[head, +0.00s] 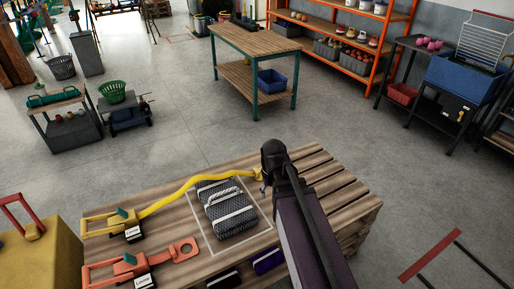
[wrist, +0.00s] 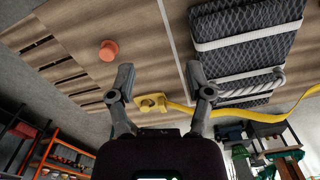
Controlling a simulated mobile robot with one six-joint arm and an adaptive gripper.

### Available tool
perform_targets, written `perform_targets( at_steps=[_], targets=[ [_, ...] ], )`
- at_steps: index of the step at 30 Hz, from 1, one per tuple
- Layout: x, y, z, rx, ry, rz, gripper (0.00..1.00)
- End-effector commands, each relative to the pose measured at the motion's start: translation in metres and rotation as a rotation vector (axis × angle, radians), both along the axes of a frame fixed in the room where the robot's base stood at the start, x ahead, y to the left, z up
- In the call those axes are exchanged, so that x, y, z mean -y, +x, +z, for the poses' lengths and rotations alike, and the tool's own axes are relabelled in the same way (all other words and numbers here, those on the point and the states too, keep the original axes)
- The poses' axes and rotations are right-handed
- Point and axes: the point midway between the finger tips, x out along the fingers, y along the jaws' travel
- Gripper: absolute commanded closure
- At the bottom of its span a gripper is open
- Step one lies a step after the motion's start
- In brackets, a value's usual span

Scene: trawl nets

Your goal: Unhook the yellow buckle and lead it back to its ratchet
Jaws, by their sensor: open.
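The yellow buckle (wrist: 150,103) lies at the end of a yellow strap (head: 185,186) on the pallet-like wooden top. In the wrist view it shows between the fingers of my gripper (wrist: 159,80), which is open, with no finger seen closed on it. Whether the buckle sits over a hook or peg is too small to tell. In the head view my gripper (head: 264,188) is beside the buckle (head: 258,174), partly hidden by my arm.
An orange ratchet (head: 118,271) with an orange buckle (head: 185,250) lies nearer the front left. An orange peg (wrist: 108,50) stands on the wood in the wrist view. A purple item (head: 269,261) is at the front edge. The slats at the right (head: 330,185) are clear.

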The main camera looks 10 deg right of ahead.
Motion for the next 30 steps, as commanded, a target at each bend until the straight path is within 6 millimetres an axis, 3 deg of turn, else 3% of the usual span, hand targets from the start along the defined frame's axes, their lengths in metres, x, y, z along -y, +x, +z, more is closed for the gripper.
perform_targets(
  at_steps=[1,9,16,22,30],
  targets=[
    [-0.004,0.024,0.000,0.000,0.000,0.009,0.34],
    [-0.006,0.129,-0.001,0.000,0.000,0.117,0.34],
    [-0.006,0.208,-0.002,0.000,0.001,0.207,0.34],
    [-0.007,0.243,-0.002,0.001,0.001,0.253,0.34],
    [-0.007,0.249,-0.002,0.001,0.001,0.265,0.34]
  ],
)
